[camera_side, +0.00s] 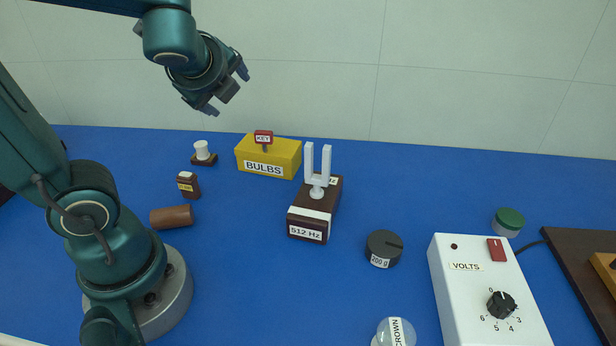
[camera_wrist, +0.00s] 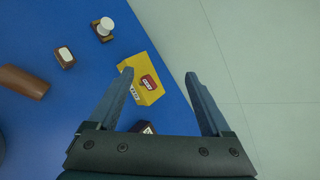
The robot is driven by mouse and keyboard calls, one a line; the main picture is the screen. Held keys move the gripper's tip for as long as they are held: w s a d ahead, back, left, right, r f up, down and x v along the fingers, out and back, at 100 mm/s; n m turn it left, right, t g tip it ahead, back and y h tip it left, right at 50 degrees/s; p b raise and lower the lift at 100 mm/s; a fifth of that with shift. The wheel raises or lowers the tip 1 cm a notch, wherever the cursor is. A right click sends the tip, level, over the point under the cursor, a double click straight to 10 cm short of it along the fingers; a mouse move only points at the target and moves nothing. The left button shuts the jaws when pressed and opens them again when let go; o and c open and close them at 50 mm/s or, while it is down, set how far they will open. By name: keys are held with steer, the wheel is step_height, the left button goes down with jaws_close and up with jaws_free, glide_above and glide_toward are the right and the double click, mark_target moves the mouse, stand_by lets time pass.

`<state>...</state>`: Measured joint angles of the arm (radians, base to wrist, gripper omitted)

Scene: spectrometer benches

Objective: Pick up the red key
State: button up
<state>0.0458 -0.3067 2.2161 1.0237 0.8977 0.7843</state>
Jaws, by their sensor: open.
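The red key (camera_side: 264,135), with a white label reading KEY and a dark stem, stands on top of the yellow BULBS box (camera_side: 286,153) at the back of the blue table. In the wrist view the red key (camera_wrist: 148,82) shows between my finger lines, nearer the left finger, with the yellow box (camera_wrist: 140,65) around it. My gripper (camera_side: 228,92) is open and empty, high above and to the left of the key in the side view. In the wrist view my gripper (camera_wrist: 158,75) has its two fingers spread wide.
A tuning fork on a 512 Hz block (camera_side: 308,223) stands right of the box. A 200 g weight (camera_side: 384,248) and a VOLTS unit (camera_side: 470,285) are further right.

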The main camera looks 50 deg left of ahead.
mark_target(263, 137)
steer(key=w+a+m+t, duration=0.25)
steer(key=w+m, duration=0.35)
steer(key=m, duration=0.5)
steer(key=shift+t+y, duration=0.25)
steer(key=shift+y, duration=0.15)
steer(key=f, duration=1.2)
steer(key=shift+w+d, duration=0.2)
steer(key=shift+d, duration=0.15)
steer(key=shift+x, duration=2.55)
jaws_close()
